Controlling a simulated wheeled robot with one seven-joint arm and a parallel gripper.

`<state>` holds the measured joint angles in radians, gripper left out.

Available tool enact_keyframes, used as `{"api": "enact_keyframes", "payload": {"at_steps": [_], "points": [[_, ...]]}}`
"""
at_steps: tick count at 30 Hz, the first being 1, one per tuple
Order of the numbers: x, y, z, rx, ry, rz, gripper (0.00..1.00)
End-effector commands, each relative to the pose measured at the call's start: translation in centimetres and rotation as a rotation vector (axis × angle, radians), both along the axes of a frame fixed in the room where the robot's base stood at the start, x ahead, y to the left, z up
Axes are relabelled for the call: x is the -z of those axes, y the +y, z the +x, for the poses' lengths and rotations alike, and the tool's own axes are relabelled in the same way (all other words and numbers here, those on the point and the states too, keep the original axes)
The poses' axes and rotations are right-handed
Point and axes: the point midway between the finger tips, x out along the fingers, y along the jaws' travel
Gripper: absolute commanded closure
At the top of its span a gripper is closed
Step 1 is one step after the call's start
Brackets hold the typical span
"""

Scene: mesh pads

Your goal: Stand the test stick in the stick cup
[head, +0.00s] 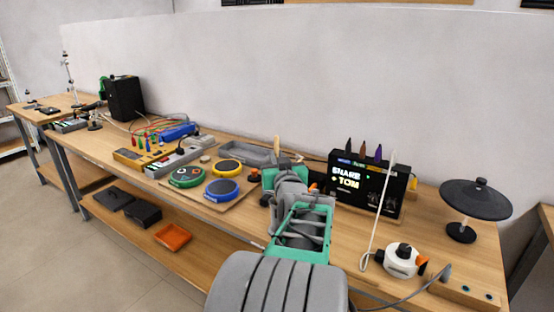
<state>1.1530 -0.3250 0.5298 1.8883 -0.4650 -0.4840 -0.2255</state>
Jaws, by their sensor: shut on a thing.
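My gripper (282,166) is at the far end of my grey and green arm, over the back middle of the bench. It is seen from behind, and my own wrist hides most of its fingers. A short pale wooden piece, which looks like the test stick (277,144), rises upright just above the gripper, and the gripper is shut on it. Its lower part is hidden. I cannot make out the stick cup for certain; my arm may hide it.
A black display box (357,188) with dark pointed tips behind it stands just right of my gripper. A grey tray (245,153) and round coloured pads (222,188) lie to the left. A white device (401,260) and a black disc on a stand (476,198) are at the right.

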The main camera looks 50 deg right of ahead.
Motion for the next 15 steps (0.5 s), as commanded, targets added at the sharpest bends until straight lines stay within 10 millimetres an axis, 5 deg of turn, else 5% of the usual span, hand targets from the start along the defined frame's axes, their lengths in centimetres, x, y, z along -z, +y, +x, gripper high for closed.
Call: {"api": "enact_keyframes", "payload": {"at_steps": [11, 12, 15], "points": [[0.64, 0.0, 0.0, 0.0, -0.001, -0.001, 1.0], [0.65, 0.0, 0.0, 0.0, -0.001, -0.001, 0.85], [0.66, 0.0, 0.0, 0.0, -0.001, -0.001, 0.77]]}}
